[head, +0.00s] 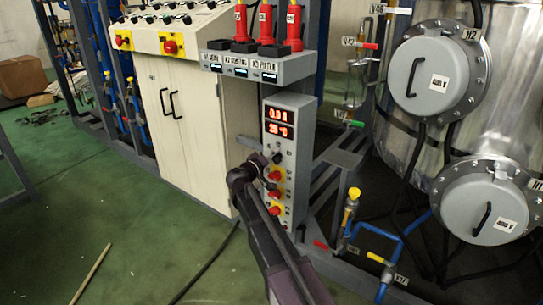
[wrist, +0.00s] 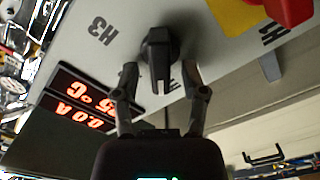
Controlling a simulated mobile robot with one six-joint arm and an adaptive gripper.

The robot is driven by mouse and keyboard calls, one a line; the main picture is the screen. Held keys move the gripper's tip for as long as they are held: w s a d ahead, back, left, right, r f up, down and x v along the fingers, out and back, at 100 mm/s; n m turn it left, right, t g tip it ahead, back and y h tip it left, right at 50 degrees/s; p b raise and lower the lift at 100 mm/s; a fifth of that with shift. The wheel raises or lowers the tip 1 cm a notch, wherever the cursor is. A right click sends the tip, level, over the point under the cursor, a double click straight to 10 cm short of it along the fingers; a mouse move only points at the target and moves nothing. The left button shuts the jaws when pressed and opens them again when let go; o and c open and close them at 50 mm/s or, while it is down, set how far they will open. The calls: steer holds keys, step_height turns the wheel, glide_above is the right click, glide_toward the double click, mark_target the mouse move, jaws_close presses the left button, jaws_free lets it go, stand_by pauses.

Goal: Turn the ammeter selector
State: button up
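The ammeter panel (head: 290,125) is a grey upright box with two red digital displays (head: 279,122), the upper in amps and the lower in °C. A black selector knob (head: 277,158) sits below the displays; in the wrist view the knob (wrist: 160,48) stands out from the panel face near the label H3. My gripper (head: 264,168) is at the panel front, partly hiding the controls. In the wrist view my gripper (wrist: 160,70) is open, one finger on each side of the knob, with a small gap seeming to show on both sides.
Red buttons on yellow plates (head: 276,176) lie below the knob, close to my gripper. A grey shelf box with red plugs (head: 262,66) sits above the panel. A cream cabinet (head: 195,115) stands left, pipes and a steel vessel (head: 405,135) right.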

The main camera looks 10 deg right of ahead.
steer(key=shift+a, duration=0.15)
steer(key=v, duration=1.2)
stand_by(0.4)
steer(key=s+d+f+m+g+y, duration=0.25)
steer(key=s+d+f+g, duration=0.55)
steer(key=s+d+f, duration=0.4)
steer(key=s+d+f+g+y, duration=0.2)
steer(key=s+f+g+y, duration=0.35)
steer(key=s+y, duration=0.55)
step_height(320, 180, up, 34)
steer(key=s+h+p, duration=0.1)
steer(key=p, duration=3.4)
steer(key=shift+n, duration=0.45)
